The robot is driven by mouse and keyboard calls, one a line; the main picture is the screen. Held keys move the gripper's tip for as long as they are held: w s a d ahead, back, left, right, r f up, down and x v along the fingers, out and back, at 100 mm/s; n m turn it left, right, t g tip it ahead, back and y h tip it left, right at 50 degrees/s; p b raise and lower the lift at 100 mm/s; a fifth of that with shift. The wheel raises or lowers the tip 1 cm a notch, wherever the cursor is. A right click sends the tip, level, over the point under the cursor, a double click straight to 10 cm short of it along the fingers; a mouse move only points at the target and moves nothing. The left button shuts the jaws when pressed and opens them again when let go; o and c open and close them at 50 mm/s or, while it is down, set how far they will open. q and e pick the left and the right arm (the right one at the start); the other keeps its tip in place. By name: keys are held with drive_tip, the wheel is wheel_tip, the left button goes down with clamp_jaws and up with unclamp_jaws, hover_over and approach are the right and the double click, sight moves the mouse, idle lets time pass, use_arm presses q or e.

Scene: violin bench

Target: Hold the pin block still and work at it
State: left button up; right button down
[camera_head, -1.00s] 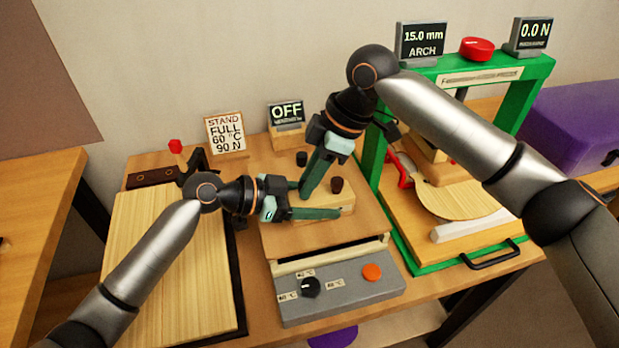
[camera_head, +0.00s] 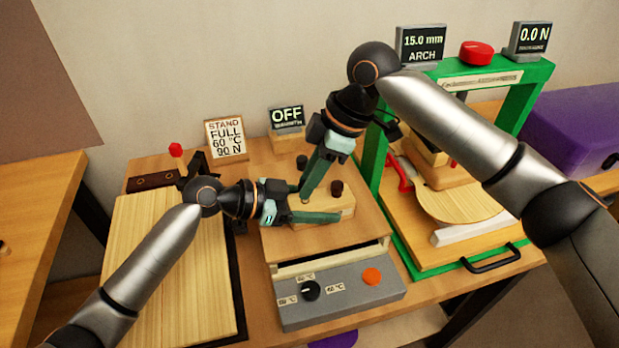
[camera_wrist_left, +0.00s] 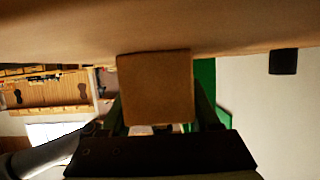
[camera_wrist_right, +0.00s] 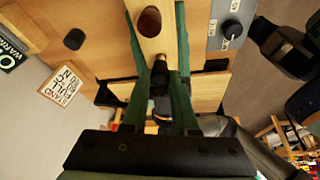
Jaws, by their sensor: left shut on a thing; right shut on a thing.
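The pin block (camera_head: 346,203) is a light wooden block on the flat board of the grey-fronted unit. A dark brown peg (camera_head: 336,187) stands up from it and shows as a brown oval in the right wrist view (camera_wrist_right: 150,20). My left gripper (camera_head: 335,215) is shut on the block from the left; the left wrist view shows the block's end face (camera_wrist_left: 155,88) between the fingers.
The unit's grey panel (camera_head: 345,308) has a black knob (camera_head: 310,291) and orange button (camera_head: 372,276); its display (camera_head: 287,116) reads OFF. A green press frame (camera_head: 371,165) stands right, with a curved wooden plate (camera_head: 460,205). A pale board (camera_head: 170,270) lies left.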

drive_tip(key=shift+r, duration=2)
drive_tip(key=shift+r, duration=0.1)
wheel_tip(320, 180, up, 7)
use_arm(q)
drive_tip(key=o, duration=1.5)
